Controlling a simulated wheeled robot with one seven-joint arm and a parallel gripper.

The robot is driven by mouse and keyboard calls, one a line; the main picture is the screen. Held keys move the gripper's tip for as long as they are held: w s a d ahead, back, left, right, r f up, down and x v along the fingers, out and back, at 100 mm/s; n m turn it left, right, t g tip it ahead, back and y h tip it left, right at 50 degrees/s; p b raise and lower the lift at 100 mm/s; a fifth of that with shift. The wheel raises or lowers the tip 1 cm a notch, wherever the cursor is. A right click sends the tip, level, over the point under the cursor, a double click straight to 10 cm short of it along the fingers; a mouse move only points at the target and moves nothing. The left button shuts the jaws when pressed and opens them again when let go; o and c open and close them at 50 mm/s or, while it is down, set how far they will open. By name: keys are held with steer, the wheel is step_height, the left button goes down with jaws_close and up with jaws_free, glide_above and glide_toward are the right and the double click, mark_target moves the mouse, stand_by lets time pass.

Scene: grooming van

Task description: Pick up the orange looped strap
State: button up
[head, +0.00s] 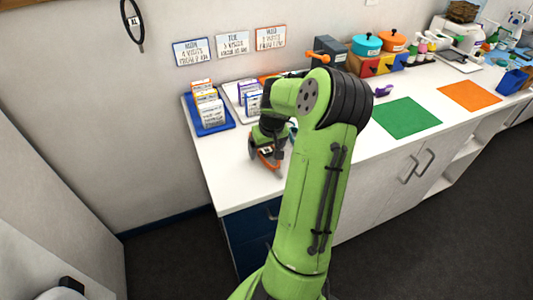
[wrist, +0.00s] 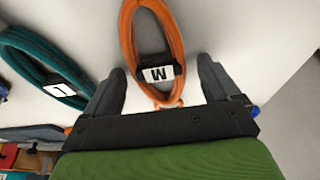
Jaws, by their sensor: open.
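The orange looped strap (wrist: 175,37) lies on the white counter in the wrist view, with a black band and a white tag marked M. In the head view, a bit of the orange strap (head: 265,162) shows beneath my gripper, which hides most of it. My gripper (wrist: 163,82) is open in the wrist view, with its two dark fingers to the left and right of the strap's near end and tag. Nothing is clasped between them. In the head view my gripper (head: 267,150) is low over the counter's near left part.
A teal looped strap (wrist: 38,62) with a tag marked L lies left of the orange one in the wrist view. A blue tray (head: 228,125) of cards stands behind in the head view. A green mat (head: 405,117) and an orange mat (head: 469,96) lie to the right.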

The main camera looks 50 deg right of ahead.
mark_target(267, 150)
steer(key=c, duration=1.2)
step_height(267, 150, up, 10)
steer(key=p, duration=0.2)
steer(key=shift+p, duration=0.35)
